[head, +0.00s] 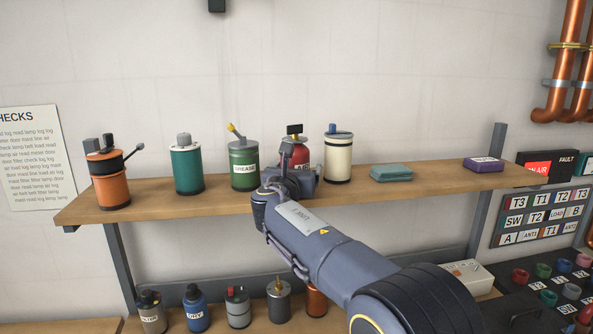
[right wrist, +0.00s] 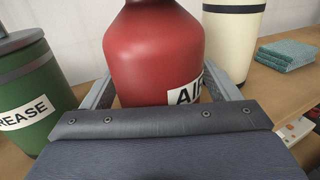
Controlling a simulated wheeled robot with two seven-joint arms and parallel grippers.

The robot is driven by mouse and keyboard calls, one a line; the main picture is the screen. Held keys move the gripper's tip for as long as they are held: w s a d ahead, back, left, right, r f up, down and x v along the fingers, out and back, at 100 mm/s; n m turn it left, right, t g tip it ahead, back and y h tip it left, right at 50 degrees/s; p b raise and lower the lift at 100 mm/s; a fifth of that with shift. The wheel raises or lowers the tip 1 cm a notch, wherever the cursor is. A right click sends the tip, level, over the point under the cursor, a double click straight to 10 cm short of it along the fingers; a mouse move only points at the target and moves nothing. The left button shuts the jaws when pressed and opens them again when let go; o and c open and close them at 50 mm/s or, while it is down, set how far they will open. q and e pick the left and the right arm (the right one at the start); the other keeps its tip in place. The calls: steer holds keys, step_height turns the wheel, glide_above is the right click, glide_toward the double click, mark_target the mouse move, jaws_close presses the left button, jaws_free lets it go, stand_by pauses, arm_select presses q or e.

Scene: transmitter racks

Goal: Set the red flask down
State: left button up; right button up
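The red flask (head: 300,153), with a black top and a white label, is upright at the upper wooden shelf (head: 420,182), between a green can and a cream can. My right gripper (head: 288,180) is in front of it and hides its lower part in the head view. In the right wrist view the red flask (right wrist: 152,52) fills the space between the two fingers (right wrist: 158,88), which appear to press its sides. Its base is hidden, so I cannot tell whether it touches the shelf. My left gripper is not in view.
The green grease can (head: 243,158) is close on the left and the cream can (head: 338,160) close on the right. A teal cloth (head: 391,173) and purple box (head: 483,163) lie farther right. Several containers stand on the lower shelf.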

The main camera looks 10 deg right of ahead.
steer(key=shift+r, duration=0.1)
steer(key=shift+s, duration=0.15)
steer(key=b+v, duration=0.4)
steer(key=v, duration=0.7)
steer(key=shift+s+a, duration=0.15)
steer(key=shift+s, duration=0.2)
